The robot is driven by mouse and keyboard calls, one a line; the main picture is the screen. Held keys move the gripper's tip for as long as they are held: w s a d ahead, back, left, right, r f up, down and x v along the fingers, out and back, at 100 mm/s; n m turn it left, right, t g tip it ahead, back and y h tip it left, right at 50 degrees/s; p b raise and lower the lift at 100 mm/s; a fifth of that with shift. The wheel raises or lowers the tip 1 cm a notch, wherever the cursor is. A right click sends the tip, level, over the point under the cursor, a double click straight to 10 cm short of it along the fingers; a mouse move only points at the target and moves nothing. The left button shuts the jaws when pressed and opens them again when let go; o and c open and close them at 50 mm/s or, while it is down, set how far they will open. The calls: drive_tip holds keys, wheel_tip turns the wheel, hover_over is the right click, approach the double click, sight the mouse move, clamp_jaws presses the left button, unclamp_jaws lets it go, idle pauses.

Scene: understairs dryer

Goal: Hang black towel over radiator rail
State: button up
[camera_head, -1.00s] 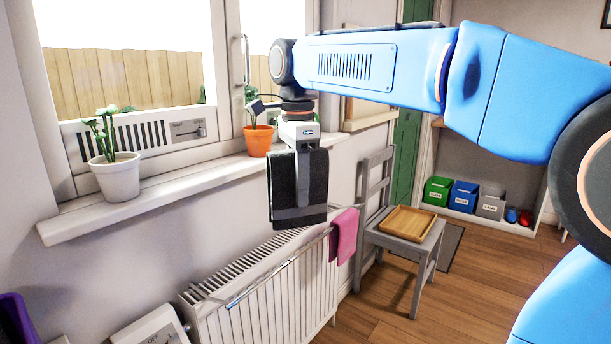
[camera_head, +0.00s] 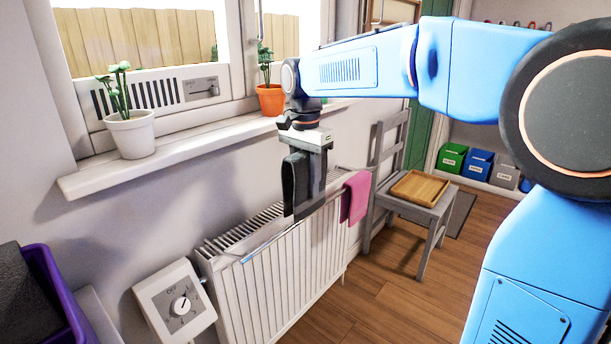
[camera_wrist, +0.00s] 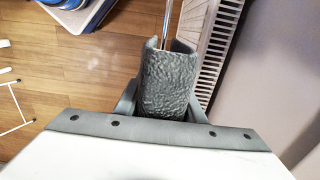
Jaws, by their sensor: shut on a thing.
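The black towel (camera_head: 291,186) hangs folded from my gripper (camera_head: 318,180) in the head view, just above the radiator (camera_head: 275,270). My gripper is shut on it. In the wrist view the towel (camera_wrist: 168,82) lies between the two fingers. The chrome rail (camera_head: 285,238) runs along the front of the radiator. In the wrist view the rail (camera_wrist: 167,22) passes beyond the towel, in line with its fold. I cannot tell whether the towel touches the rail.
A pink cloth (camera_head: 355,197) hangs on the rail's far end. A chair with a wooden tray (camera_head: 420,187) stands beyond the radiator. The windowsill (camera_head: 190,150) with potted plants is behind. A dial box (camera_head: 176,303) and a purple crate (camera_head: 55,290) are at the left.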

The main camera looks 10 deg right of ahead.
wheel_tip(320, 180, down, 17)
idle(1.6)
drive_tip(key=o, duration=1.1)
drive_tip(key=shift+o, duration=0.2)
drive_tip(key=shift+r, duration=0.1)
